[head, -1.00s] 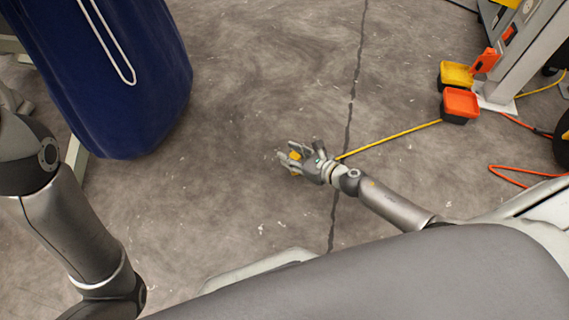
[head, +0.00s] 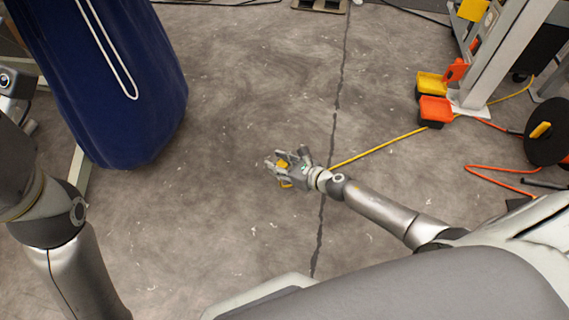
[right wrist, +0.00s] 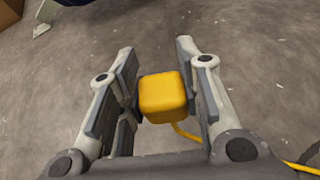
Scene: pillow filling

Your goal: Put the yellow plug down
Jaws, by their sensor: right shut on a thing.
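The yellow plug (head: 282,165) is between the fingers of my right gripper (head: 277,163), which is shut on it above the concrete floor. In the right wrist view the plug (right wrist: 162,97) is a rounded yellow block between the two finger pads of the right gripper (right wrist: 160,85). A yellow cable (head: 378,148) runs from near the gripper toward the right; a short piece (right wrist: 186,133) shows under the plug. My left arm shows at the left edge, but its gripper is out of view.
A big dark blue bag (head: 120,90) with a white cord stands at the left. An orange cable (head: 495,180) and a black reel (head: 548,135) lie beyond. The middle floor is clear.

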